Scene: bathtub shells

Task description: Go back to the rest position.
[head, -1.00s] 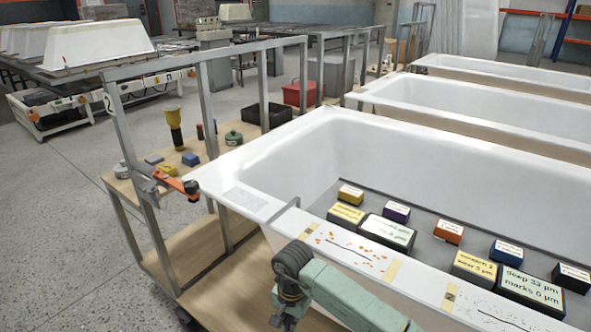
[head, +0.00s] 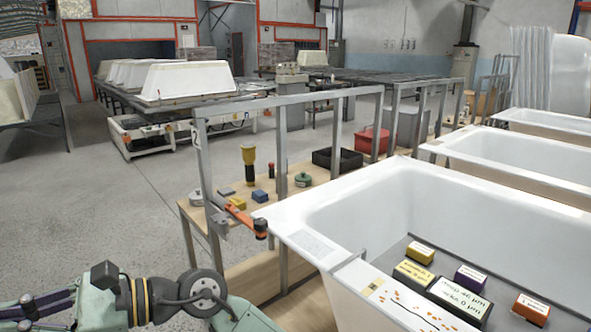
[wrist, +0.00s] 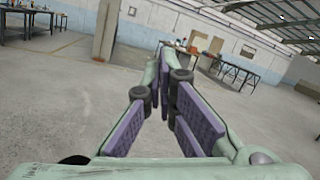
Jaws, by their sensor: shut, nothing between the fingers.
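My gripper (wrist: 170,58) shows in the wrist view with its purple-padded fingers closed together toward the tips and nothing between them. It points out over open grey floor. In the head view my green arm comes in along the bottom left, and purple parts of my gripper (head: 38,308) show at the left edge, partly cut off by the frame. The gripper is well clear of the white bathtub shell (head: 345,222) and touches nothing that I can see.
Labelled blocks, including a yellow one (head: 420,252), lie in the near tub. A red bin (head: 374,141) stands behind. The floor at left is clear.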

